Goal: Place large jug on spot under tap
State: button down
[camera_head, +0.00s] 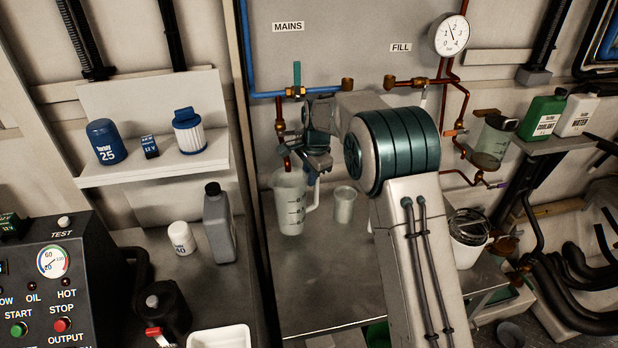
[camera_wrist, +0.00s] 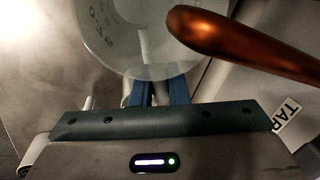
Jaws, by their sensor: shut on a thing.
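The large jug (camera_head: 290,203) is translucent with dark volume marks and a pale handle on its right side. It is upright below the copper tap (camera_head: 285,152), close to the grey bench top; I cannot tell whether its base touches. My gripper (camera_head: 317,168) is shut on the jug's handle side, partly hidden by my own arm. In the wrist view the jug (camera_wrist: 130,45) lies just beyond the blue fingers (camera_wrist: 160,92), and the copper pipe end (camera_wrist: 200,28) crosses over the jug's mouth. The spot under the tap is hidden by the jug.
A smaller translucent cup (camera_head: 344,204) stands on the bench (camera_head: 325,285) to the jug's right. A white bucket (camera_head: 467,240) is farther right, past my arm. A shelf (camera_head: 150,168) with filters is at left. The front bench area is clear.

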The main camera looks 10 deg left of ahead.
jog(key=shift+w+a+f+p, duration=0.1)
jog(key=shift+w+f+p, duration=0.15)
jog(key=shift+f, duration=0.35)
jog(key=shift+w+a+f+p, duration=0.15)
jog(key=shift+f+p, duration=0.1)
jog(key=shift+f, duration=0.3)
jog(key=shift+w+d+f+p, duration=0.1)
jog(key=shift+w+f+p, duration=0.15)
jog(key=shift+f, duration=0.35)
jog(key=shift+s, duration=0.1)
jog(key=shift+f, duration=0.15)
jog(key=c, duration=1.4)
grip_release()
notch_tip(320, 180, up, 12)
jog(key=s+d+b, duration=0.1)
jog(key=s+b, duration=0.1)
jog(key=shift+d, duration=0.25)
